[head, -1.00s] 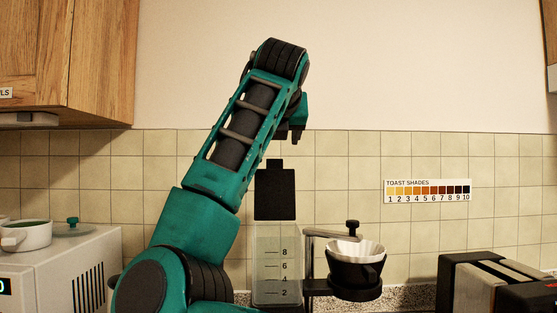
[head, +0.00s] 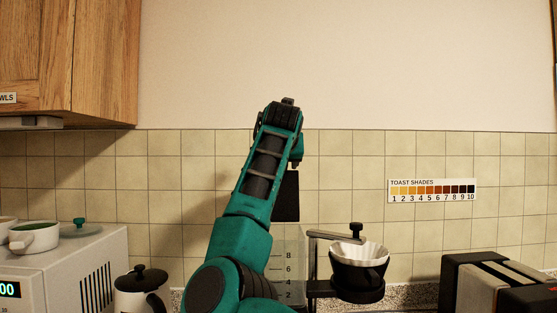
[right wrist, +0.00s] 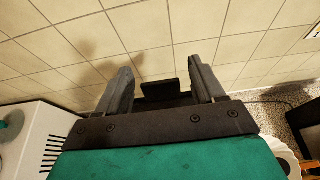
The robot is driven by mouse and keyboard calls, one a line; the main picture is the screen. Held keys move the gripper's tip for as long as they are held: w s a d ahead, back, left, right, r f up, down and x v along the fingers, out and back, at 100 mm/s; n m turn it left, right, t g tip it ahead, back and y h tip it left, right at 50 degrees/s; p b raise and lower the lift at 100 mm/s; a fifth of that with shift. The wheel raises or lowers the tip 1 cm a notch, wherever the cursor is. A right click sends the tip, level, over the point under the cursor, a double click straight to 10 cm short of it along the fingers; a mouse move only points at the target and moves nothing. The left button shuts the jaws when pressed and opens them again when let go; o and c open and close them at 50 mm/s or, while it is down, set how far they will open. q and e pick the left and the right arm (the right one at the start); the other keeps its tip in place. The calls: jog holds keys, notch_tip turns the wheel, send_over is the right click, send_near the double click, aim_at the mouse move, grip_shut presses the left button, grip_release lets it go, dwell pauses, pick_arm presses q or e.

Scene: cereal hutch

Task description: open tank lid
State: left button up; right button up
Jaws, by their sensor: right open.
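The tank (head: 288,262) is a clear container with number marks, standing behind my right arm in the head view. Its black lid (head: 287,197) stands upright above the tank, partly covered by my arm. In the right wrist view, the lid's black tab (right wrist: 160,88) shows between the fingers of my right gripper (right wrist: 160,66). The right gripper is open. I cannot tell whether either finger touches the lid. In the head view the right gripper is mostly hidden behind its own wrist. My left gripper is not in view.
A black dripper with a white filter (head: 359,253) stands right of the tank. A toaster (head: 500,280) is at far right. A wooden cupboard (head: 70,60) hangs upper left.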

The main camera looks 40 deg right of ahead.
jog(key=c, duration=0.4)
grip_shut()
jog(key=shift+s+a+f+b, duration=0.1)
jog(key=shift+f+b, duration=0.05)
jog(key=shift+b, duration=0.35)
jog(key=b, duration=0.2)
jog(key=s+a+t+h+b, duration=0.1)
jog(key=b, duration=0.2)
jog(key=shift+s+a+t, duration=0.2)
jog(key=shift+s+t, duration=0.1)
jog(key=shift+s+a+h+b, duration=0.15)
jog(key=shift+h+b, duration=0.15)
jog(key=shift+b, duration=0.15)
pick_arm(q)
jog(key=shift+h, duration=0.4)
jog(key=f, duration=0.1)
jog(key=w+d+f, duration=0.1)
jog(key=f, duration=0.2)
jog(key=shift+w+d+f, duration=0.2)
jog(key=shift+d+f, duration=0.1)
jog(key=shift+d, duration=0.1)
pick_arm(e)
jog(key=shift+s+a+r, duration=0.1)
jog(key=shift+s+r, duration=0.05)
jog(key=shift+r, duration=0.3)
